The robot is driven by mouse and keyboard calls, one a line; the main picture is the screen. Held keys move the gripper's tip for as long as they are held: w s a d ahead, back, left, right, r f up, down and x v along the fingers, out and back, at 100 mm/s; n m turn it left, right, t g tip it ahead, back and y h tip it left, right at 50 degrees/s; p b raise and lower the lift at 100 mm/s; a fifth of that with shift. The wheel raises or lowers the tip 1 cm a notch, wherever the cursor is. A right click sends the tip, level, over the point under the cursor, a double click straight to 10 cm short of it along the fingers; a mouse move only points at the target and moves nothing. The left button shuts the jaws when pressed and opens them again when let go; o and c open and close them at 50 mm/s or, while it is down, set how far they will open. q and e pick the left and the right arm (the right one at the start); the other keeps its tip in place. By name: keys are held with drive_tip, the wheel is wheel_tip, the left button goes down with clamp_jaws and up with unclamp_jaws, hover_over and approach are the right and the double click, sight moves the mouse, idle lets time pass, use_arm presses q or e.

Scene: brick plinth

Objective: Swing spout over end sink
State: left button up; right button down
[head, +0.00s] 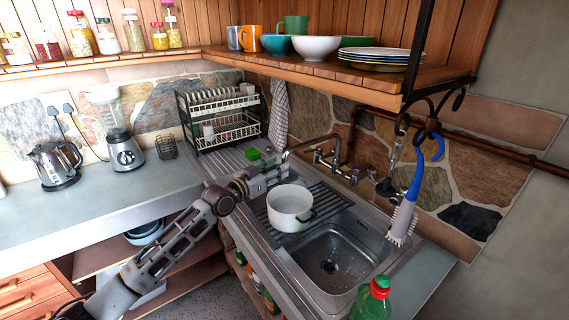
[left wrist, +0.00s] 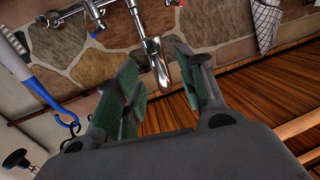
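The metal tap spout (head: 312,138) curves out from the wall taps (head: 338,165) and points left, with its end above the draining area behind the white pot. The sink basin (head: 330,268) is empty, to the right of the pot. My left gripper (head: 284,170) is just below the spout's end. In the left wrist view, my left gripper (left wrist: 157,75) is open, and the spout (left wrist: 156,60) shows in the gap between its green-padded fingers. I cannot tell whether either finger touches it. My right gripper is not in view.
A white pot (head: 290,202) stands on a black rack (head: 268,222) beside the basin. A dish rack (head: 222,120) stands behind on the left. A blue-handled brush (head: 408,205) hangs at the right. A green bottle (head: 371,300) stands in front. A shelf (head: 340,75) overhangs the taps.

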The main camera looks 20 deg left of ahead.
sight(284, 161)
use_arm(q)
drive_tip(key=shift+p+x, duration=0.3)
drive_tip(key=shift+x, duration=1.7)
clamp_jaws()
